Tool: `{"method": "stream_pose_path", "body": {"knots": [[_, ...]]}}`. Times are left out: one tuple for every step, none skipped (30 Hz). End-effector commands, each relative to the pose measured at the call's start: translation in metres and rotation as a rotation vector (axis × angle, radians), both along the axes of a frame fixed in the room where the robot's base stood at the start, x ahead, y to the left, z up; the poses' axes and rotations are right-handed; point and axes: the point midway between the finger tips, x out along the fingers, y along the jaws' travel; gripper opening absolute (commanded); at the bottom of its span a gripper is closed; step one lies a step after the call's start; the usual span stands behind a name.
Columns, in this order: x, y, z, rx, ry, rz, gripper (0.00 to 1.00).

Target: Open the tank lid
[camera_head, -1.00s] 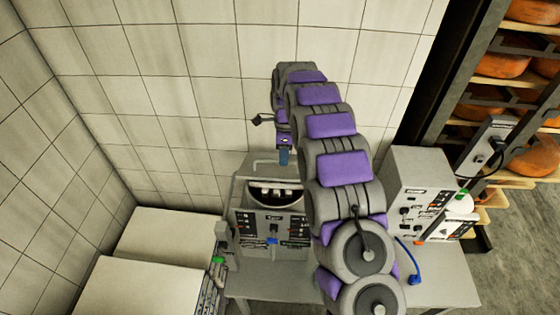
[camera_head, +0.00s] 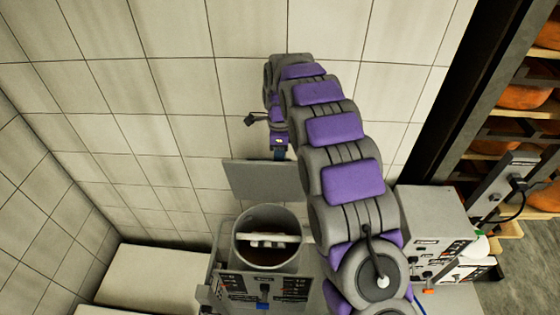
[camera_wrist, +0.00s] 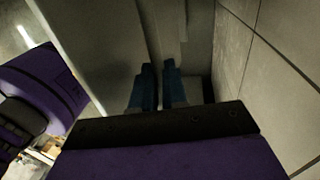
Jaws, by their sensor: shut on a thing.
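The tank (camera_head: 265,235) is a grey box machine with a round opening, below and to the left of my arm. Its opening is uncovered, showing a white bar across it and a brownish inside. The tank lid (camera_head: 262,182) is a flat grey plate raised above the back of the opening, close to the wall. My gripper (camera_head: 281,154) is at the lid's upper edge, shut on the lid. In the wrist view, the blue fingers (camera_wrist: 160,70) are close together against a grey ridge; the exact grip is dark and hard to make out.
A tiled wall (camera_head: 170,90) stands close behind the lid and my gripper. A control box (camera_head: 432,220) stands right of the tank. A rack (camera_head: 500,125) with cheese wheels is at the far right. Pale flat-topped blocks (camera_head: 150,275) lie at lower left.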

Motion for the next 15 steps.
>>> {"method": "stream_pose_path", "body": {"knots": [[-0.0010, -0.0010, -0.0108, -0.005, 0.018, 0.001, 0.00], [-0.0005, -0.0011, -0.0111, -0.005, 0.019, 0.002, 0.00], [0.0002, -0.0009, -0.0115, -0.005, 0.020, 0.002, 0.00], [0.0004, -0.0009, -0.0119, -0.005, 0.020, 0.002, 0.00], [0.0006, -0.0009, -0.0122, -0.006, 0.021, 0.002, 0.00], [0.0009, -0.0008, -0.0126, -0.006, 0.022, 0.002, 0.00], [0.0010, -0.0008, -0.0129, -0.006, 0.023, 0.002, 0.00], [0.0011, -0.0007, -0.0132, -0.006, 0.024, 0.002, 0.00], [0.0012, -0.0007, -0.0137, -0.006, 0.025, 0.002, 0.00], [0.0012, -0.0007, -0.0139, -0.006, 0.025, 0.002, 0.00], [0.0012, -0.0007, -0.0142, -0.006, 0.026, 0.002, 0.00], [0.0011, -0.0006, -0.0146, -0.006, 0.027, 0.002, 0.00], [0.0011, -0.0006, -0.0148, -0.006, 0.028, 0.002, 0.00], [0.0011, -0.0006, -0.0150, -0.006, 0.028, 0.003, 0.00], [0.0010, -0.0006, -0.0152, -0.006, 0.029, 0.003, 0.00]]}}
